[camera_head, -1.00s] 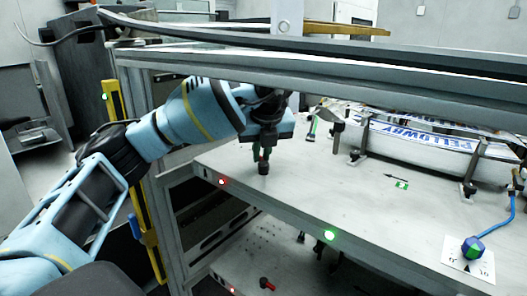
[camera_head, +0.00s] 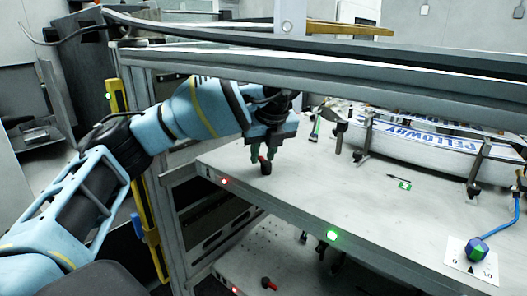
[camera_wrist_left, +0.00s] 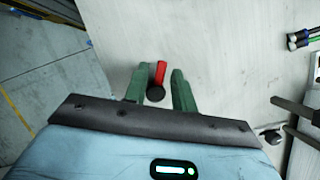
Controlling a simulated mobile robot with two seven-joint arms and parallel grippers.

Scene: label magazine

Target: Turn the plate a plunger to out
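A plunger with a round black knob (camera_head: 266,169) and a short red lever (camera_head: 262,159) stands at the table's left front. I cannot read a label that names it plate a. My left gripper (camera_head: 263,152) is open just above it. In the left wrist view the green fingers (camera_wrist_left: 160,70) stand apart on either side of the red lever (camera_wrist_left: 160,72) and black knob (camera_wrist_left: 155,93), with gaps on both sides. A similar red and black plunger (camera_head: 268,283) sits on the lower shelf. My right gripper is not in view.
The grey table top (camera_head: 330,195) is mostly clear in front. A blue and green knob (camera_head: 476,249) is at the right front. A frame beam (camera_head: 350,82) crosses above the table.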

